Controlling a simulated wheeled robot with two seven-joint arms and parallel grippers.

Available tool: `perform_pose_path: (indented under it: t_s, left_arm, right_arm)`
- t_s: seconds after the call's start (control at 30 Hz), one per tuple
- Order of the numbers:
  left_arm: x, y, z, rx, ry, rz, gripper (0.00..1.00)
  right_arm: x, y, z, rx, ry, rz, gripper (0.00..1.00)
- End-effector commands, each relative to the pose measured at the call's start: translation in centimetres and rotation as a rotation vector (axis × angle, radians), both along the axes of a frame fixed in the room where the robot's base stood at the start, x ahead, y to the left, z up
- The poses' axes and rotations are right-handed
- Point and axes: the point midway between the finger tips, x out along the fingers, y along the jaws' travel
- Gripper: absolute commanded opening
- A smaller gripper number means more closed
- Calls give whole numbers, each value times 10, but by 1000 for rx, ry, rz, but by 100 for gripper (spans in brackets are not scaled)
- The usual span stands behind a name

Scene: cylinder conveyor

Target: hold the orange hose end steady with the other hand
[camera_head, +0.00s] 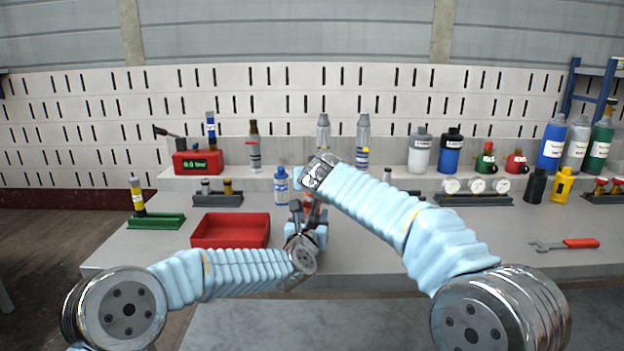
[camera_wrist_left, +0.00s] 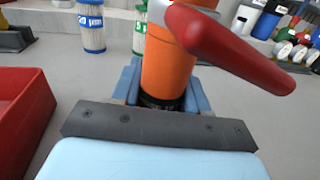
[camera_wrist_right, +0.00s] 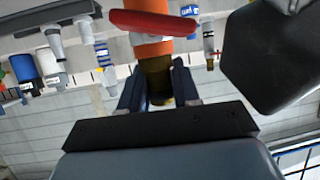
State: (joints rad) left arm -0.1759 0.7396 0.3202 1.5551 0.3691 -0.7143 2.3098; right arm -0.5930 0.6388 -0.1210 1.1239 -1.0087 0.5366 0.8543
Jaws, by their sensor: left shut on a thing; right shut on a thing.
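The orange hose end (camera_wrist_left: 168,72) stands between the two blue fingers of my left gripper (camera_wrist_left: 164,98), which is shut on it near a dark ring. A red lever (camera_wrist_left: 237,52) with a silver part crosses its upper end. In the right wrist view, my right gripper (camera_wrist_right: 157,88) is shut on a brownish cylindrical part (camera_wrist_right: 157,76), in line with an orange section (camera_wrist_right: 152,48) and the red lever (camera_wrist_right: 150,22). In the head view both grippers meet above the table, and my arms and wrists hide most of the held parts.
A red open tray (camera_head: 230,245) stands left of the grippers. Gauges (camera_head: 476,186) and several bottles line the back right. A red-handled wrench (camera_head: 580,243) lies far right.

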Motion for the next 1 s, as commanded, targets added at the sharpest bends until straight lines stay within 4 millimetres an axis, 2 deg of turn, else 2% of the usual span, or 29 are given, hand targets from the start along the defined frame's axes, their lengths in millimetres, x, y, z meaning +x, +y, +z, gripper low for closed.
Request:
perform_pose_path:
  t_s: [0.47,1.0]
  left_arm:
    - [0,1,0,0,1,1,7]
    - [0,1,0,0,1,1,7]
  right_arm:
    - [0,-1,4,-2,-1,-2,0]
    - [0,0,18,0,-1,-1,0]
